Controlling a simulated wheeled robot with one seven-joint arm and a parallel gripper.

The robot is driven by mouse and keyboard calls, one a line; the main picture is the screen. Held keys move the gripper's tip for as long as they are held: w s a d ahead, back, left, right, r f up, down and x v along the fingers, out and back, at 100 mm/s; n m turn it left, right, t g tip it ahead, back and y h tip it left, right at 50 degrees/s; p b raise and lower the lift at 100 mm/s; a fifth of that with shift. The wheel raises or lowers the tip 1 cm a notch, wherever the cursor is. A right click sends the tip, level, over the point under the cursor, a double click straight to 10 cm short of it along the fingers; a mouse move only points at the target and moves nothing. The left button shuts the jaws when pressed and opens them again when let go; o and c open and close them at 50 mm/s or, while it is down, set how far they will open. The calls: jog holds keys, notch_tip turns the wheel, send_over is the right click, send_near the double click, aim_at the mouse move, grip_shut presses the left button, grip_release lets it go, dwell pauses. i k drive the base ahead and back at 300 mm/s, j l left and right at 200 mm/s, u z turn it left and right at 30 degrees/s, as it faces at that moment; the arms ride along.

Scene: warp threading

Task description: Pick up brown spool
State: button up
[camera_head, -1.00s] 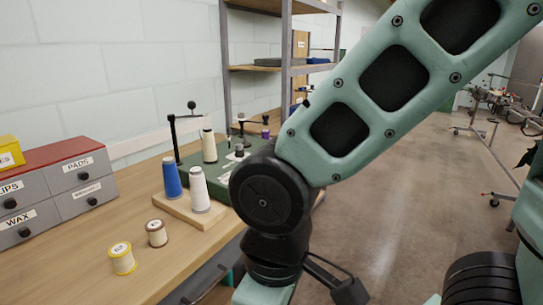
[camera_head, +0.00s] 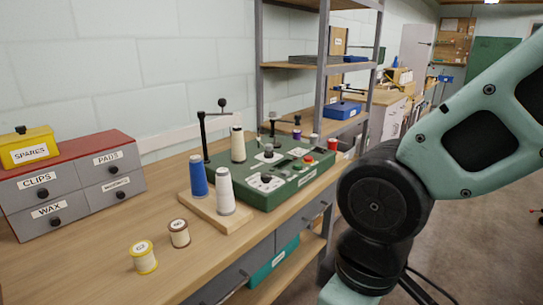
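The brown spool (camera_head: 179,233) stands upright on the wooden workbench, a small cream-wound spool with brown rims and a label on top. A similar yellow-rimmed spool (camera_head: 143,257) stands just to its left and nearer to me. My arm fills the right side of the view, well to the right of the spools and apart from them. My gripper is not visible; the arm's lower end runs out of the picture at the bottom.
A wooden base (camera_head: 217,215) with blue (camera_head: 198,177) and white (camera_head: 226,192) cones stands behind the brown spool. Behind it is a green machine (camera_head: 285,190). Grey drawers (camera_head: 70,190) with a yellow box (camera_head: 29,148) stand left. Bench space in front of the drawers is clear.

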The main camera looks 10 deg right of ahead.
aim_at(178, 229)
jog(key=i+j, duration=0.2)
jog(key=j, duration=0.15)
jog(key=i+j+z, duration=0.1)
jog(key=j, duration=0.3)
jog(key=i+j, duration=0.3)
jog(key=i+j+z, duration=0.1)
jog(key=j, duration=0.35)
jog(key=i, duration=0.1)
